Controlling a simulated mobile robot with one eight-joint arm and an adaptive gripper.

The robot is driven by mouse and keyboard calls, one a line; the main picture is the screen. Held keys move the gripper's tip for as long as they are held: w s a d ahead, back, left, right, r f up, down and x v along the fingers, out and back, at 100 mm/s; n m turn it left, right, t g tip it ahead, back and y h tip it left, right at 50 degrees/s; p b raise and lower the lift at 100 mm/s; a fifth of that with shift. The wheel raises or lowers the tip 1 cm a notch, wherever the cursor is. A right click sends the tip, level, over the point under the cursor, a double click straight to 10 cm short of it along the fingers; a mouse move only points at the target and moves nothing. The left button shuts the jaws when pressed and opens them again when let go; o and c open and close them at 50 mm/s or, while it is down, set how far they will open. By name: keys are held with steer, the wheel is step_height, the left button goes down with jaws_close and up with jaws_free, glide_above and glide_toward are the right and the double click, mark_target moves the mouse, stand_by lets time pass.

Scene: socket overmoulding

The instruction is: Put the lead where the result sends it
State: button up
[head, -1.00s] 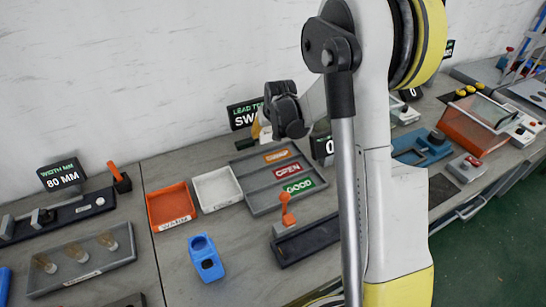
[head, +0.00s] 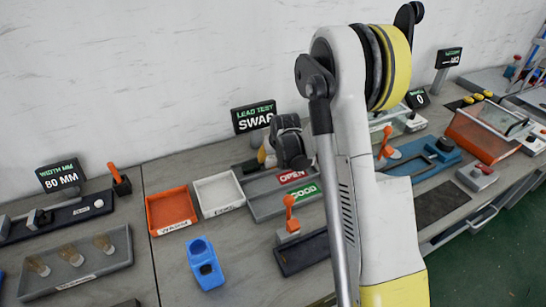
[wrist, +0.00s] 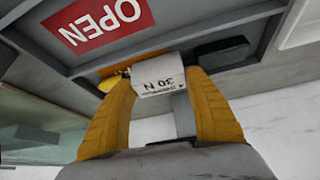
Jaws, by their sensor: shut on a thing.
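My gripper (wrist: 165,105) has its two yellow fingers shut on a white block-like piece (wrist: 160,82), which I take to be the lead; it carries small print reading "30 N", upside down. A grey strip runs from it toward the palm. In the head view the gripper is low over the back of the grey sorting tray (head: 262,209), its grip hidden by my wrist. The tray has a red OPEN label (head: 292,177) and a green GOOD label (head: 304,193); OPEN (wrist: 98,18) also shows beside the fingers. The lead test display (head: 254,118) appears to read SWAP.
An orange bin (head: 172,210) and a white bin (head: 218,194) stand left of the tray. A blue fixture (head: 205,264) and a dark block with an orange lever (head: 291,214) are in front. A dark green piece (wrist: 222,52) lies beside the fingers.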

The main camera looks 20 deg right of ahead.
steer(key=o, duration=1.3)
steer(key=shift+f, duration=0.15)
steer(key=shift+s+r+p, duration=0.15)
steer(key=shift+r+p, duration=0.15)
steer(key=shift+r, duration=0.25)
steer(key=a+p+v, duration=0.2)
steer(key=v, duration=0.8)
steer(key=a+f+p+v, duration=0.1)
steer(key=a+p+v, duration=0.1)
steer(key=v, duration=0.9)
steer(key=s+a+r+n, duration=0.1)
steer(key=s+a+r, duration=0.2)
steer(key=s, duration=0.7)
steer(key=s+a+r+t+y, duration=0.1)
steer(key=s+a+r, duration=0.3)
steer(key=s, duration=0.6)
steer(key=shift+s+a+r+n, duration=0.2)
steer(key=shift+s+a+n, duration=0.2)
steer(key=shift+a, duration=0.1)
